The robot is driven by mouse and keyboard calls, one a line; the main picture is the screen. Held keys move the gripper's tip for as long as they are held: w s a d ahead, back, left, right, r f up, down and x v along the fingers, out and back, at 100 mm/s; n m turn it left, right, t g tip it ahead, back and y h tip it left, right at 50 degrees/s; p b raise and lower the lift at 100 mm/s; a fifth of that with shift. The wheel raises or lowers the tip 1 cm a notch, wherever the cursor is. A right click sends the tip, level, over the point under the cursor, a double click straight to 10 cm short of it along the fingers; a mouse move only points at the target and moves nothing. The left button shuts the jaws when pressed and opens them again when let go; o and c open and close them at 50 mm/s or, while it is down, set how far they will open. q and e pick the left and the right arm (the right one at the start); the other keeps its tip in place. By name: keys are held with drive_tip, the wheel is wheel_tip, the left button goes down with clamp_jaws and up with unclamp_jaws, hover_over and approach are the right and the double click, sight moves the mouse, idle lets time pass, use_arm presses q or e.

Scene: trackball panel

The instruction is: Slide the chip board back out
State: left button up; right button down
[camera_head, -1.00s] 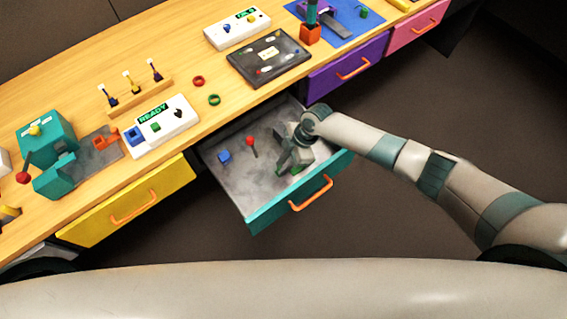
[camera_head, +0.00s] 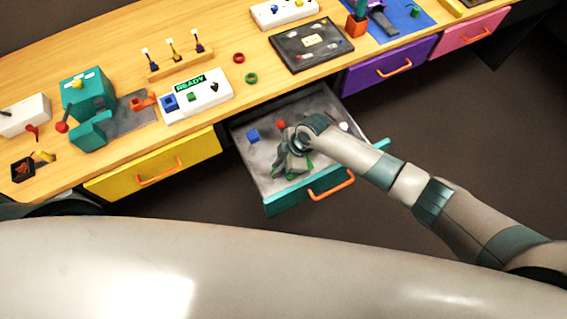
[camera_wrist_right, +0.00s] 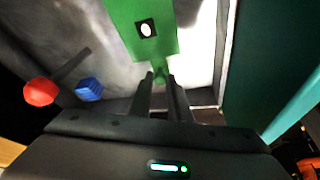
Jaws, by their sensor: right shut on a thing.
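A green board (camera_wrist_right: 140,22) with a black square and a white oval on it shows in the right wrist view, lying over the grey drawer floor. I take it to be the chip board. My right gripper (camera_wrist_right: 161,78) is shut on the narrow tab at its near end. In the head view the right gripper (camera_head: 288,172) points down into the open teal drawer (camera_head: 290,200), near its front. Only green edges of the board show there; the gripper hides much of it. My left gripper is in neither view.
In the drawer are a blue cube (camera_head: 252,136) and a red-headed peg (camera_head: 281,124). The drawer's front wall has an orange handle (camera_head: 331,184). The worktop behind holds a READY panel (camera_head: 196,96), a teal machine (camera_head: 90,95) and a dark tray (camera_head: 310,46).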

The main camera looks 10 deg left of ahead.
drive_tip(key=c, duration=1.7)
unclamp_jaws()
drive_tip(key=shift+s+a, duration=0.15)
drive_tip(key=shift+a, duration=0.1)
drive_tip(key=shift+o, duration=0.2)
drive_tip(key=shift+d+r, duration=0.15)
drive_tip(key=shift+d, duration=0.05)
drive_tip(key=shift+r, duration=0.2)
drive_tip(key=b+v, duration=0.3)
drive_tip(key=v, duration=1.3)
drive_tip(key=shift+d+r, duration=0.2)
drive_tip(key=shift+r, duration=0.1)
